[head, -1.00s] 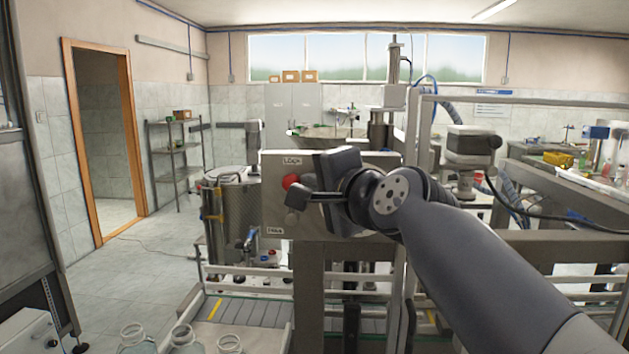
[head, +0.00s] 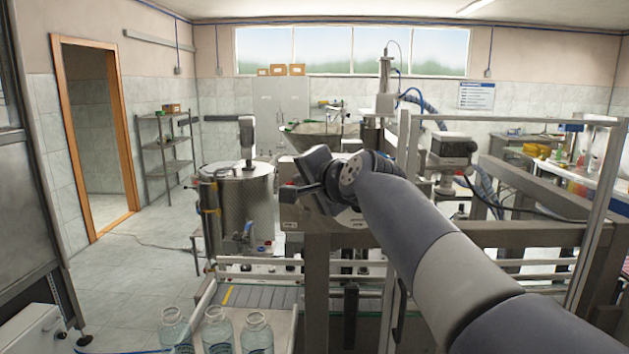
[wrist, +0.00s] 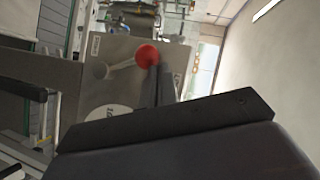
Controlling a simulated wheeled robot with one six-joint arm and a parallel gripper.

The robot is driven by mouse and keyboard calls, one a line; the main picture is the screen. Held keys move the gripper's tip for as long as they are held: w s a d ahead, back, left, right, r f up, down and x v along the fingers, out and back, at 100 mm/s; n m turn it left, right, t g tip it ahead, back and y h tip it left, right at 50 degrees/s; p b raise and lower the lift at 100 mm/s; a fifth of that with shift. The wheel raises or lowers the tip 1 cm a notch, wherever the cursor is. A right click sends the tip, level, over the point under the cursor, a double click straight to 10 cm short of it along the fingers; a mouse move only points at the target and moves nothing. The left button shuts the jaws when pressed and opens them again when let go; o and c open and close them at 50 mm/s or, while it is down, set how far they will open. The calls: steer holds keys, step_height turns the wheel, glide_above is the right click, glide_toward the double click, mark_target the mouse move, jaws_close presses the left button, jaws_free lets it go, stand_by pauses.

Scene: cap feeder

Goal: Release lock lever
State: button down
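The lock lever has a red round knob (wrist: 147,55) and a grey pivot (wrist: 98,69). It is mounted on a grey metal panel (wrist: 125,82). In the wrist view the lever runs from the pivot to the right and slightly up. A label reading "LO…" is partly covered below it; a small label, too blurred to read, is above. My gripper (wrist: 160,68) has its dark fingers close together beside the knob, overlapping its lower right edge, not around it. Contact cannot be told for sure. In the head view my gripper (head: 287,194) hides much of the panel (head: 292,212).
The panel sits on a grey machine frame (head: 316,270). A steel drum (head: 245,205) stands behind left. Glass bottles (head: 217,332) stand in front at the bottom. A metal post (head: 595,200) rises at right. Open floor (head: 130,285) lies at left.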

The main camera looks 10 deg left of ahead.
mark_target(286, 183)
steer(key=shift+a+f+p, duration=0.2)
steer(key=shift+a+p, duration=0.1)
steer(key=shift+a, duration=0.5)
steer(key=shift+a+f+p, duration=0.15)
steer(key=shift+a+p, duration=0.1)
steer(key=shift+a, duration=0.55)
steer(key=shift+a+f, duration=0.8)
steer(key=shift+a, duration=0.4)
steer(key=r+p, duration=0.1)
steer(key=d+r+p, duration=0.1)
steer(key=r, duration=0.1)
steer(key=r+p, duration=0.1)
steer(key=shift+s+d+r, duration=0.25)
steer(key=shift+s+r, duration=0.05)
steer(key=shift+s, duration=0.1)
steer(key=s+d+r+b, duration=0.2)
steer(key=s+r, duration=0.2)
steer(key=s, duration=0.4)
steer(key=shift+r, duration=0.15)
